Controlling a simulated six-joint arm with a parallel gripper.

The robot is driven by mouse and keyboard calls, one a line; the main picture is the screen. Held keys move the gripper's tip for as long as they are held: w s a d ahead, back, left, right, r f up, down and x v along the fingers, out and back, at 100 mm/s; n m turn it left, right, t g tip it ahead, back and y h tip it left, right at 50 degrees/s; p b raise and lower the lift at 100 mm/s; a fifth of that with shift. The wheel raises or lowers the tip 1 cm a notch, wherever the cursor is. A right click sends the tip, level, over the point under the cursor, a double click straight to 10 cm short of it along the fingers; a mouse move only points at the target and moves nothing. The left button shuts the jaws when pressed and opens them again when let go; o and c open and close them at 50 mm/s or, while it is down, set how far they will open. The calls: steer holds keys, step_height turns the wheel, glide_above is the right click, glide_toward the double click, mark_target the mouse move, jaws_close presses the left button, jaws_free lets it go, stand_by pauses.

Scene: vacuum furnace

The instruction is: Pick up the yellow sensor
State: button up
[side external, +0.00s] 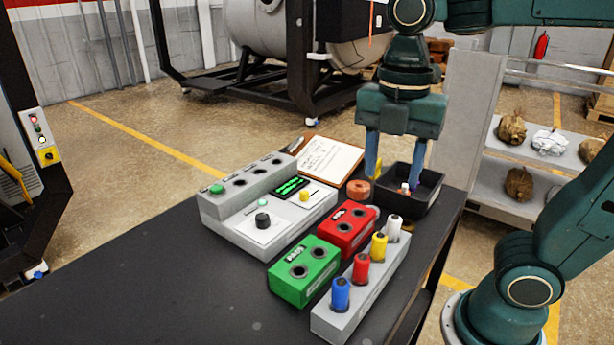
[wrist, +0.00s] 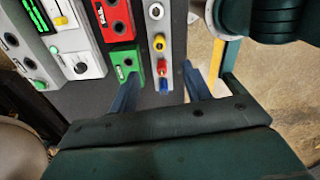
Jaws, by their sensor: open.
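The yellow sensor (side external: 379,247) stands upright in a grey rack (side external: 349,320), between a red sensor (side external: 361,268) and a white sensor (side external: 394,228). A blue sensor (side external: 340,293) stands at the rack's near end. In the wrist view the yellow sensor (wrist: 159,43) shows ahead of the fingertips, with the red and blue ones closer. My gripper (side external: 396,178) is open and empty, fingers pointing down. In the side view it appears behind the rack, in front of the black tray; its height is hard to judge. Its fingers (wrist: 160,75) show apart in the wrist view.
A green box (side external: 304,271) and a red box (side external: 346,230) with sockets stand left of the rack. A grey control panel (side external: 265,205) is farther left. A black tray (side external: 425,205) and a copper-coloured ring (side external: 358,189) lie behind. The table's left front is clear.

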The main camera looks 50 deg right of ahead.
mark_target(381, 235)
steer(key=shift+f, duration=4.35)
steer(key=shift+a+f, duration=0.1)
steer(key=shift+f, duration=2.5)
jaws_close()
